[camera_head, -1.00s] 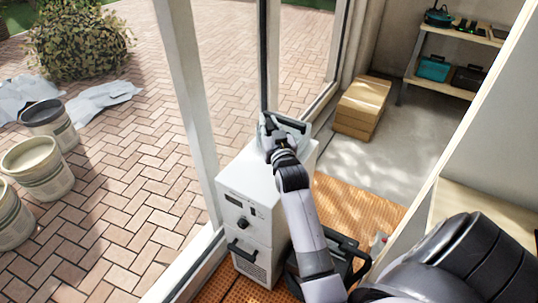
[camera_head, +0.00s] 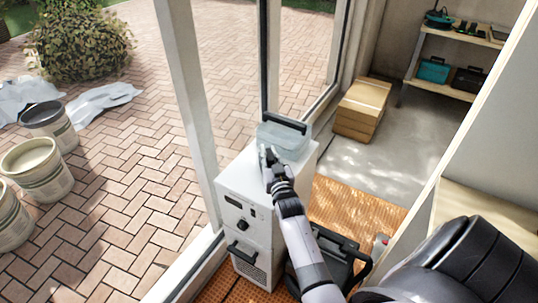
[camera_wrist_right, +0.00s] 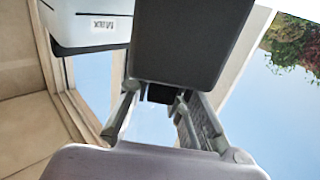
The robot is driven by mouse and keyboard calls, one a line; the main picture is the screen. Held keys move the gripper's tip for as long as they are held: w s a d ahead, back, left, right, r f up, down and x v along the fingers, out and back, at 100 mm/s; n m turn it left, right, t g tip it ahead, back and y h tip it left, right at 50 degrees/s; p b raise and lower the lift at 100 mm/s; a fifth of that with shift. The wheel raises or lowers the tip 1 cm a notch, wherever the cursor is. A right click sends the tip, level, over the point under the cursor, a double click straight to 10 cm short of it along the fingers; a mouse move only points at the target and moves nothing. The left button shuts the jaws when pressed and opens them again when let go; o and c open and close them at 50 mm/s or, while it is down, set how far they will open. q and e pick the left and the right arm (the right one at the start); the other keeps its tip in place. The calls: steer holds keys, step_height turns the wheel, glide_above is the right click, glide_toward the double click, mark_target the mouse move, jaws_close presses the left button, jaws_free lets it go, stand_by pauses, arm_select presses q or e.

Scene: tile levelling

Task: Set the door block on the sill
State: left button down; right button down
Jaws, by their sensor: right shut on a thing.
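My right gripper (camera_head: 267,152) is above the top of the white cabinet, just in front of the clear tank. In the right wrist view its fingers (camera_wrist_right: 160,98) are closed on a dark grey block (camera_wrist_right: 190,42), which I take for the door block. In the head view the block is too small or hidden to make out. The sill (camera_head: 187,266) runs along the foot of the glass door frame, left of the cabinet, and is partly hidden by the cabinet. My left gripper is not in view.
The white cabinet (camera_head: 243,212) stands close beside the door frame. The clear tank (camera_head: 284,140) with a black handle sits on it; its label shows in the wrist view. A black case (camera_head: 335,262) is on the orange mat. Cardboard boxes (camera_head: 361,108) stand behind.

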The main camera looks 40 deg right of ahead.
steer(key=c, duration=1.9)
jaws_free()
steer(key=shift+f, duration=0.1)
steer(key=shift+c, duration=0.2)
steer(key=o, duration=0.5)
steer(key=shift+c, duration=0.2)
